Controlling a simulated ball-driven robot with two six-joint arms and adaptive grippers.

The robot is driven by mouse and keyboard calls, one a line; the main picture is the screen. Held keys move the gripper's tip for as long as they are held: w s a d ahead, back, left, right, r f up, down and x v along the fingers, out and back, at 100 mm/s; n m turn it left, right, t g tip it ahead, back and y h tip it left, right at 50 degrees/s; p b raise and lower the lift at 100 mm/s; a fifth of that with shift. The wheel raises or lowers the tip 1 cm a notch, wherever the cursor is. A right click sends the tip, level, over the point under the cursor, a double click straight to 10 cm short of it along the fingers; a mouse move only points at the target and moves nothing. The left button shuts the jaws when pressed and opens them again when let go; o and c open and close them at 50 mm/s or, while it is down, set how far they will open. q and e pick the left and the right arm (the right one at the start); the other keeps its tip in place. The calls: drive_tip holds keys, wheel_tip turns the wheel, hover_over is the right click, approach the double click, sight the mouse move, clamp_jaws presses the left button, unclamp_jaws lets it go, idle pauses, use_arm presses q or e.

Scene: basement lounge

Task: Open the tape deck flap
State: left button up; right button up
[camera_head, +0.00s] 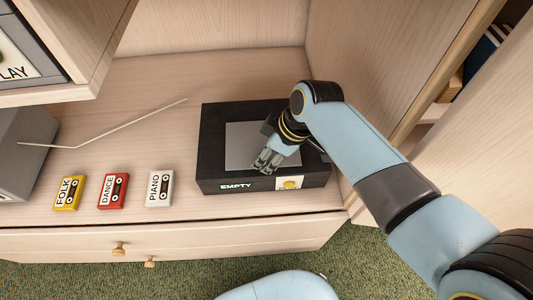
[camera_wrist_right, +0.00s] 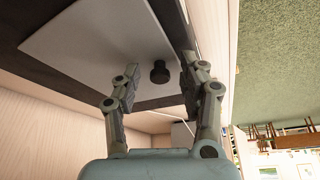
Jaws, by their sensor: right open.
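The tape deck (camera_head: 216,150) is a black box on the wooden shelf, with "EMPTY" on its front. Its light grey flap (camera_head: 243,140) looks flat on the deck's top. In the right wrist view the flap (camera_wrist_right: 85,45) is a pale panel with a black knob (camera_wrist_right: 160,72) near its edge. My right gripper (camera_head: 263,164) is over the front part of the flap and hides part of it. In the right wrist view its open fingers (camera_wrist_right: 160,66) stand on either side of the knob; I cannot tell whether they touch it. My left gripper is out of view.
Yellow FOLK (camera_head: 68,193), red DANCE (camera_head: 113,191) and white PIANO (camera_head: 159,188) cassettes lie left of the deck. A thin bent rod (camera_head: 130,124) extends from a grey box (camera_head: 22,150). The cabinet's side wall (camera_head: 345,80) stands close to the deck's right.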

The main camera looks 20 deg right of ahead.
clamp_jaws()
idle(0.3)
drive_tip(key=shift+w+r, duration=0.1)
